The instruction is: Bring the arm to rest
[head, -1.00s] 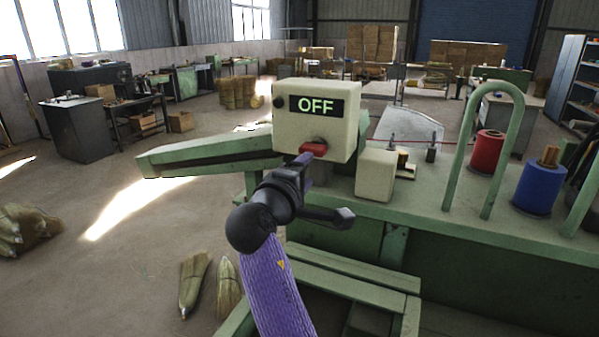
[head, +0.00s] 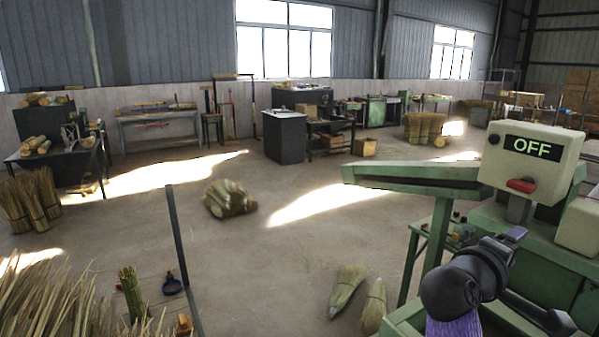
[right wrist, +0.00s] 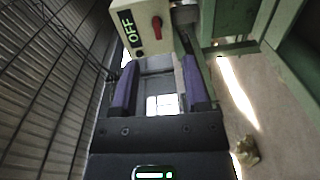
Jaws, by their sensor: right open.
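My right gripper (head: 514,238) is at the lower right of the head view, below and in front of the cream control box (head: 531,160). The box has a display reading OFF and a red switch (head: 521,186). The gripper is apart from the switch. In the right wrist view, its two purple fingers (right wrist: 160,82) are spread with nothing between them. The box (right wrist: 138,25) and red switch (right wrist: 156,24) show beyond them. My left gripper is not in view.
The green machine (head: 560,238) stands close to my right arm, with a long green beam (head: 415,178) reaching left. Broom heads (head: 347,290) lie on the floor beside it. A straw pile (head: 45,305) is at lower left.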

